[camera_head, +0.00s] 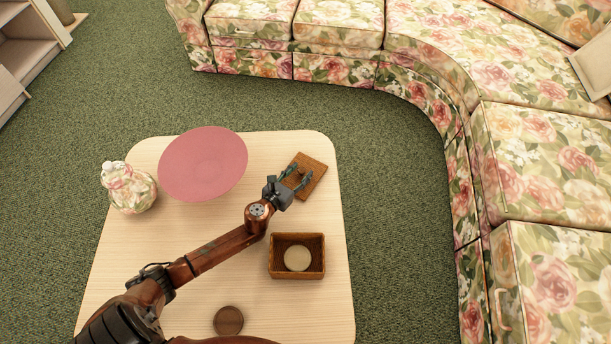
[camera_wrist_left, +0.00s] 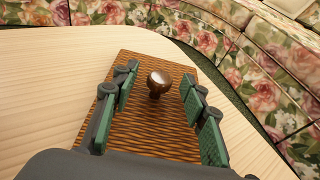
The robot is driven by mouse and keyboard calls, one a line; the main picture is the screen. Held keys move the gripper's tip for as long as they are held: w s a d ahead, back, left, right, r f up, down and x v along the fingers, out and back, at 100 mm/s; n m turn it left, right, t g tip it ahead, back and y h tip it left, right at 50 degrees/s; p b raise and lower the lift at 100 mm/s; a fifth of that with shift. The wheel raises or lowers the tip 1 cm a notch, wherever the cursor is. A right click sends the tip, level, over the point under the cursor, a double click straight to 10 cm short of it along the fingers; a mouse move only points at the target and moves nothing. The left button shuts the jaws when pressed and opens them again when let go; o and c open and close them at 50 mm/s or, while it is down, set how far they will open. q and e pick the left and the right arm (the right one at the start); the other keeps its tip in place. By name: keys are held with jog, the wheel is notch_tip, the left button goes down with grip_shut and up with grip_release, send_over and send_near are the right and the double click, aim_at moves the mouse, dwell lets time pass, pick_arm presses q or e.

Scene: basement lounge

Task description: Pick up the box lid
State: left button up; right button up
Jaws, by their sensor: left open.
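The box lid (camera_head: 314,183) is a flat brown woven square with a dark round knob. It lies on the light wood table near the far right corner. In the left wrist view the lid (camera_wrist_left: 150,125) fills the middle, with its knob (camera_wrist_left: 158,82) standing up. My left gripper (camera_head: 298,178) is open over the lid, and its green-padded fingers (camera_wrist_left: 162,105) stand on either side of the knob without visibly touching it. The open box (camera_head: 297,275), brown and woven, stands nearer on the table with a pale round thing inside. My right gripper is not in view.
A pink round plate (camera_head: 203,163) and a floral jar (camera_head: 130,190) are at the table's far left. A small brown round thing (camera_head: 228,320) is at the near edge. A floral sofa (camera_head: 420,90) curves around the back and right.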

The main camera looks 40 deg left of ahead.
pick_arm(q)
jog(key=shift+r, duration=0.1)
grip_shut()
dwell(0.4)
